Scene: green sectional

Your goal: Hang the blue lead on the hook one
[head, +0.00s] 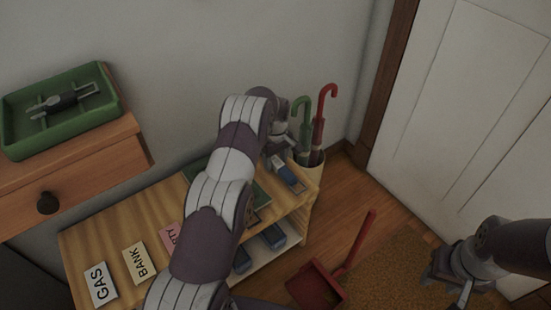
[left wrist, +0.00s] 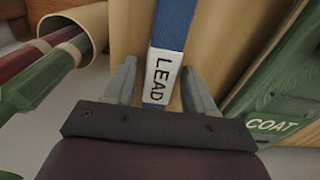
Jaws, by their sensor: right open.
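The blue lead (head: 290,175) is at the right end of the wooden shelf unit's top. In the left wrist view the blue lead (left wrist: 174,28) is a flat blue strap with a white tag reading LEAD, against pale wood. My left gripper (head: 280,160) is at the lead. In the left wrist view its fingers (left wrist: 160,85) stand on either side of the tag, with gaps showing, so it is open around the lead. My right gripper (head: 457,287) is open and empty at the lower right, over the mat. I see no hook in either view.
An umbrella stand (head: 310,171) with red and green umbrellas is beside the shelf unit (head: 90,235). A green item marked COAT (left wrist: 285,112) is right of the lead. Labelled cards lie at the shelf's left. A red dustpan (head: 316,284) is on the floor.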

